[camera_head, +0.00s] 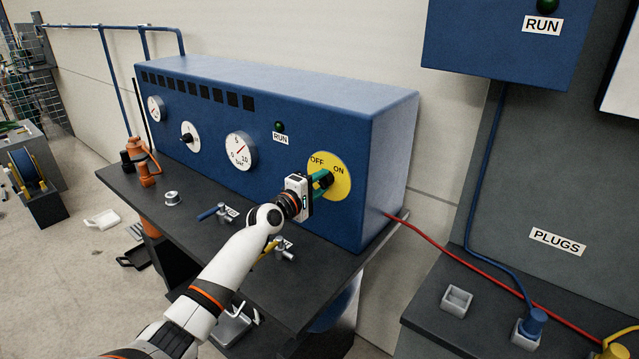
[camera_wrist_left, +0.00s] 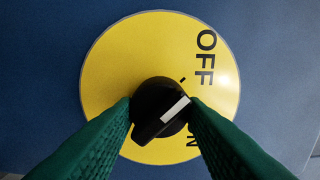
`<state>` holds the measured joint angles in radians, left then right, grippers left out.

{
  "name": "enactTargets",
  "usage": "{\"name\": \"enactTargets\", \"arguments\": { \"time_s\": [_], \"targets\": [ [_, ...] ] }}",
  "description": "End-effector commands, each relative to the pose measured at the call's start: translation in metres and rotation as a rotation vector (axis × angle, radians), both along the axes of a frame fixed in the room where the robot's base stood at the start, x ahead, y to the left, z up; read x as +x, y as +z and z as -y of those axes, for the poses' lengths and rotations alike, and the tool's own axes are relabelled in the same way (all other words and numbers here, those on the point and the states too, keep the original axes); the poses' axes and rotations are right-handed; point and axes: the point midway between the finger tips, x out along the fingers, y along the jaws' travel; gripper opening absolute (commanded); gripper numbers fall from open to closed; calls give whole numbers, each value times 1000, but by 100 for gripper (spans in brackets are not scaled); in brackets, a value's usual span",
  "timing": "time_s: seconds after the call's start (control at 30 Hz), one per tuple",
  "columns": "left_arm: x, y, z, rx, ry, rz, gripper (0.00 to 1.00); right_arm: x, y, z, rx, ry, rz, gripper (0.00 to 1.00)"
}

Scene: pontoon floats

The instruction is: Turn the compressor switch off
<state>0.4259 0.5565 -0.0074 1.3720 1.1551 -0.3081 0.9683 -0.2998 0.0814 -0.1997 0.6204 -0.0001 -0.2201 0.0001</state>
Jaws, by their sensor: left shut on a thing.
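The compressor (camera_head: 330,105) is a long blue box on a dark bench. Its yellow switch plate (camera_head: 341,165), marked OFF and ON, is at the right end of the front face. In the left wrist view, the plate (camera_wrist_left: 110,70) surrounds a black switch knob (camera_wrist_left: 150,100) with a white pointer line. The line slants up and right towards the OFF side, near a small black tick. My left gripper (camera_head: 322,181) is at the plate, and its green fingers (camera_wrist_left: 160,108) are shut on the knob from both sides. The ON lettering is partly hidden by a finger. My right gripper is not in view.
The compressor's face has several dials, a dark green RUN lamp (camera_head: 280,127) and a bar gauge (camera_head: 240,151). Small valves (camera_head: 284,247) stand on the bench (camera_head: 300,290) below my arm.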

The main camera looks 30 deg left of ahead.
Motion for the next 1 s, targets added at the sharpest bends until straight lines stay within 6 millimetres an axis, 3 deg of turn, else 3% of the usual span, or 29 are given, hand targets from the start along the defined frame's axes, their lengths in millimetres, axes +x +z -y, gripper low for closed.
{"name": "enactTargets", "arguments": {
  "time_s": [0.43, 0.47, 0.57, 0.87, 1.0],
  "targets": [
    [0, 0, 0, -12, 0, -1, 15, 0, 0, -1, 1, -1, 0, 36],
    [0, 0, 0, -12, 0, -1, 43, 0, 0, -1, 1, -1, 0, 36],
    [0, 0, 0, -11, 0, -1, 59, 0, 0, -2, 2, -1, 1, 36],
    [-1, 0, 0, -9, 0, -1, 60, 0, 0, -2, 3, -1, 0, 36],
    [-12, -1, -1, -9, -1, -3, 60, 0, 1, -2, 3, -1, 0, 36]
  ]
}}
